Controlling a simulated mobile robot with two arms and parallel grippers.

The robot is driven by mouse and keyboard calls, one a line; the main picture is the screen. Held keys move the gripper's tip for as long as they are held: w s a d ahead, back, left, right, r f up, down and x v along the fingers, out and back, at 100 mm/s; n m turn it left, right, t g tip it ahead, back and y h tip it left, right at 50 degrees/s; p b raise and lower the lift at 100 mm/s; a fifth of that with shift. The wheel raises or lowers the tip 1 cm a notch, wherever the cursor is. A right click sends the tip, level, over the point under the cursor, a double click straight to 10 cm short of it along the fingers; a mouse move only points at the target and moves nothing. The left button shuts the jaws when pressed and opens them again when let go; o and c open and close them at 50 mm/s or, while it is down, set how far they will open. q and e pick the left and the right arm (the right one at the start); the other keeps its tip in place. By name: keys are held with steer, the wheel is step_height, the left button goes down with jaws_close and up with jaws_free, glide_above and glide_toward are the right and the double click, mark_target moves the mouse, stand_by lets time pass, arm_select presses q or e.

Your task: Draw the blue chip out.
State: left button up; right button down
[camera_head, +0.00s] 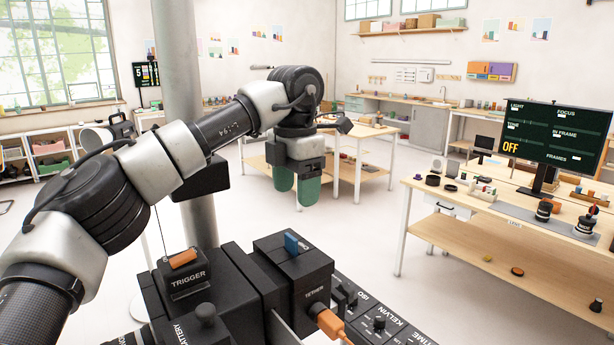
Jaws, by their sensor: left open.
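The blue chip (292,243) stands upright in the top of a black box (312,262) marked TETHER, low in the middle of the view. Its upper part shows; its lower part is hidden in the box. My left gripper (296,193) points down with two green fingers, open and empty. It shows above the chip in the picture and is apart from it. My right gripper is not in view.
Beside the chip's box, a black block has an orange TRIGGER button (183,258). An orange plug (329,322) with a cable sits at the box's front. A grey post (181,70) rises behind my arm. A wooden workbench (520,262) with a monitor stands right.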

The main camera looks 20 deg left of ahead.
mark_target(291, 237)
arm_select(q)
steer(key=f, duration=0.1)
steer(key=s+f+p, duration=0.1)
steer(key=f, duration=0.1)
steer(key=s+f, duration=0.1)
steer(key=f, duration=0.1)
steer(key=shift+s+a, duration=0.2)
steer(key=shift+a, duration=0.1)
steer(key=f, duration=0.1)
steer(key=w+f+p, duration=0.1)
steer(key=f, duration=0.1)
steer(key=shift+d, duration=0.1)
steer(key=shift+f, duration=0.6)
steer(key=shift+s+f, duration=0.1)
steer(key=shift+s, duration=0.05)
steer(key=shift+f, duration=0.1)
steer(key=shift+c, duration=1.1)
steer(key=c, duration=0.7)
steer(key=shift+o, duration=0.8)
steer(key=c, duration=0.3)
steer(key=shift+c, duration=0.2)
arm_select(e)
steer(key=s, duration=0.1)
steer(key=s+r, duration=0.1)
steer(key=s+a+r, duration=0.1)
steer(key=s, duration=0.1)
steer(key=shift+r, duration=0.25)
